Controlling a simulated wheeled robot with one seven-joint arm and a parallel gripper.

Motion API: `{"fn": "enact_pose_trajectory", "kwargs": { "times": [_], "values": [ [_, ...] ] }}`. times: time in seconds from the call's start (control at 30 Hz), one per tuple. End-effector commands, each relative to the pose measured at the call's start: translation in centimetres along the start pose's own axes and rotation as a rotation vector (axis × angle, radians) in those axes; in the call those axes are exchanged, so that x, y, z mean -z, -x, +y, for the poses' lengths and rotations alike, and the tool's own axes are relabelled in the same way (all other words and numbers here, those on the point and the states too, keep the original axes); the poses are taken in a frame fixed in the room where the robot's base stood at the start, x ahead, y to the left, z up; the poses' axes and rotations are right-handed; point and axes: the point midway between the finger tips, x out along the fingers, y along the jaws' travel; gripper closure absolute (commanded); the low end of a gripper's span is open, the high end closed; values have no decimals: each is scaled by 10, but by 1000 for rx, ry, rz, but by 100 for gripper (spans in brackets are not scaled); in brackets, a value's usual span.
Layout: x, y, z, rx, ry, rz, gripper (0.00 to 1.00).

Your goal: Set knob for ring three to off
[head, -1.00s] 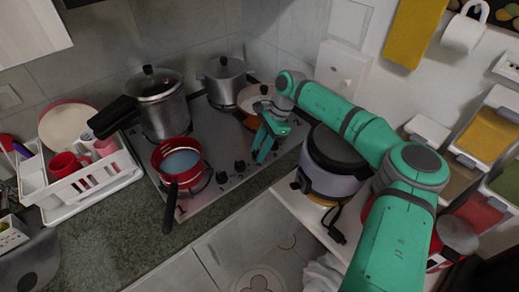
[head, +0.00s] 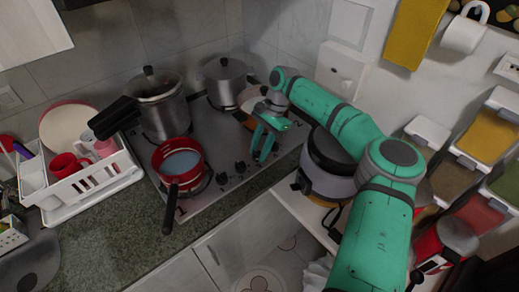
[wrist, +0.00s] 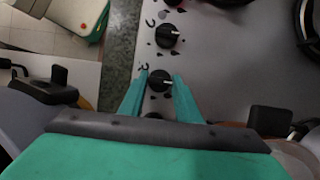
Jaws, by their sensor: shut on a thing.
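The gas stove (head: 225,130) has a row of black knobs along its front right edge. My gripper (head: 262,157) is over the right end of this row in the head view. In the wrist view, my gripper (wrist: 161,79) has a finger on each side of a black knob (wrist: 158,82) and is shut on it. A white pointer line shows on that knob. Another knob (wrist: 167,36) is above it, and part of a further one (wrist: 154,115) shows below, by my palm. I cannot read the ring numbers beside them.
A red pan (head: 180,160) sits front left with its handle over the counter edge. Steel pots (head: 158,105) and (head: 224,82) stand behind. A pan lies behind my gripper, partly hidden. A grey cooker (head: 325,182) stands close to the right.

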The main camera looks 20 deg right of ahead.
Motion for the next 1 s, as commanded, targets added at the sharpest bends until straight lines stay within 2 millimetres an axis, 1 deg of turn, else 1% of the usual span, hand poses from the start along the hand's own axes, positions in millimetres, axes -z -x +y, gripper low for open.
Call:
{"fn": "enact_pose_trajectory", "kwargs": {
  "times": [0.1,0.13,0.17,0.2,0.47,0.57,0.67,1.0],
  "values": [
    [0,-1,0,-1,0,1,92],
    [0,-1,0,-1,0,1,63],
    [0,-1,0,0,0,1,56],
    [0,-1,0,0,0,1,51],
    [0,0,0,0,0,1,51],
    [0,4,0,1,-1,1,51],
    [0,15,-1,1,-1,2,51],
    [1,77,0,1,-2,2,51]
  ]
}}
